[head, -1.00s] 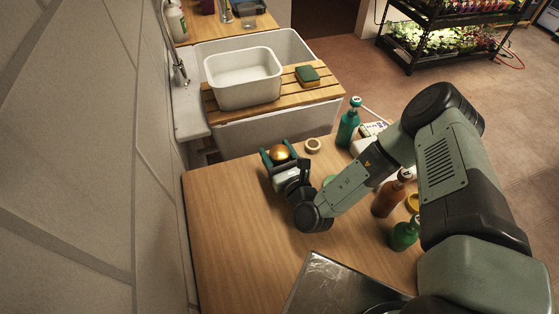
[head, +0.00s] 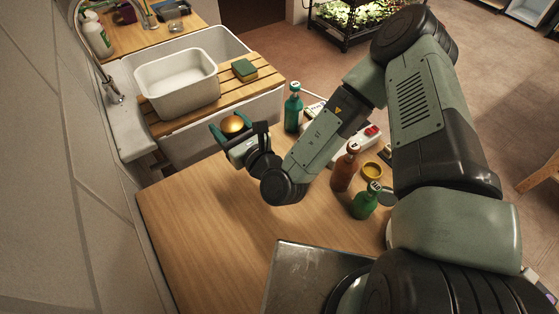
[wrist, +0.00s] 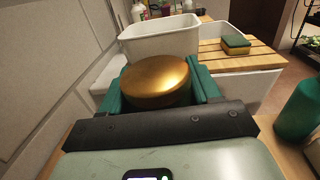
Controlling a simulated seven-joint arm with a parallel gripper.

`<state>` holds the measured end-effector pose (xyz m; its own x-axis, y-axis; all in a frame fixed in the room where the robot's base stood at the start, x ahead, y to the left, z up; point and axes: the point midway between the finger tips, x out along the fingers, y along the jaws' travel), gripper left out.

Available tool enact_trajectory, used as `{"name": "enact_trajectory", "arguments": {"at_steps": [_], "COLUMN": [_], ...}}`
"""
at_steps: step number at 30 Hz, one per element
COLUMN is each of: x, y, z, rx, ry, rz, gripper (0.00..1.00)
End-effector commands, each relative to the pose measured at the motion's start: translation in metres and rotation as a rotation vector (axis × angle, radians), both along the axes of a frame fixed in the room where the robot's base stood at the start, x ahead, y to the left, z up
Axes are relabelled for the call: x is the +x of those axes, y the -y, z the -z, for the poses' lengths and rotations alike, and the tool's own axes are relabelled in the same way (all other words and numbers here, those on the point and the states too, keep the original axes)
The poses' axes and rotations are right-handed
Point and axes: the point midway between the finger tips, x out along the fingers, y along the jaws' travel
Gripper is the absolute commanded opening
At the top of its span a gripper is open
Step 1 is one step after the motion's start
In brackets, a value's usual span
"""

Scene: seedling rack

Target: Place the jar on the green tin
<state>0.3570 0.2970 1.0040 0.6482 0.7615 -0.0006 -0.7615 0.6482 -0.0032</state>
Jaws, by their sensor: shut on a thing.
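The jar, seen as a round, shiny gold top (head: 232,124), is held between the teal fingers of my gripper (head: 238,130). My gripper is shut on it and holds it above the far left part of the wooden table. The gold top also fills the middle of the wrist view (wrist: 156,82), with a finger on each side; the jar's lower part is hidden. I cannot make out the green tin for certain in either current view; my arm covers part of the table.
A white basin (head: 177,82) and sponge (head: 244,70) sit beyond. The table's left front (head: 205,230) is clear.

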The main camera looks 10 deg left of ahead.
Motion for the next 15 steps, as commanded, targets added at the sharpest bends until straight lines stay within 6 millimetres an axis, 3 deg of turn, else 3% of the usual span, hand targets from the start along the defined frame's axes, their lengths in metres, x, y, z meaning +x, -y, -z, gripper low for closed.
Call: {"name": "enact_trajectory", "arguments": {"at_steps": [9,15], "x": [0.006,0.002], "y": [0.112,0.15], "z": [-0.011,-0.02], "rx": [-0.002,0.002], "ry": [-0.004,-0.003], "rz": [0.217,0.301], "gripper": [0.29,0.29]}}
